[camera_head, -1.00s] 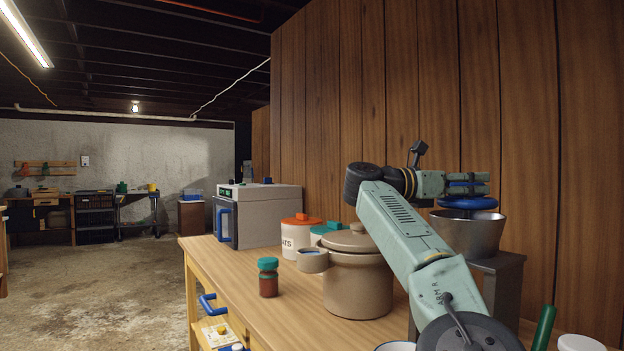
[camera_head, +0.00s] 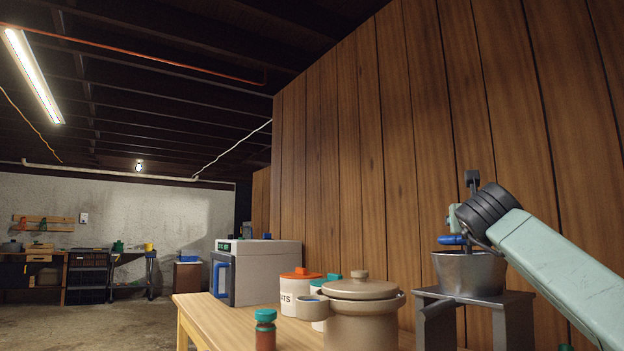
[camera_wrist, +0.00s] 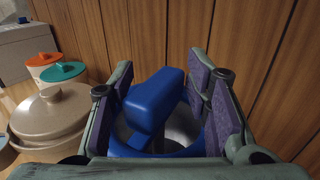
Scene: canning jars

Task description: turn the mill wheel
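The mill wheel is blue and sits over the mill's metal bowl (camera_head: 470,273). In the head view only a blue part of the wheel (camera_head: 452,240) shows at the bowl's left rim, partly hidden by my arm. My gripper (camera_wrist: 165,88) is open around this block.
The mill stands on a dark metal stand (camera_head: 497,297) close to the wood-panelled wall (camera_head: 350,170). Left of it on the table are a lidded beige pot (camera_head: 360,320), an orange-lidded canister (camera_head: 296,290), a teal-lidded jar (camera_head: 265,333) and a grey box appliance (camera_head: 265,270).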

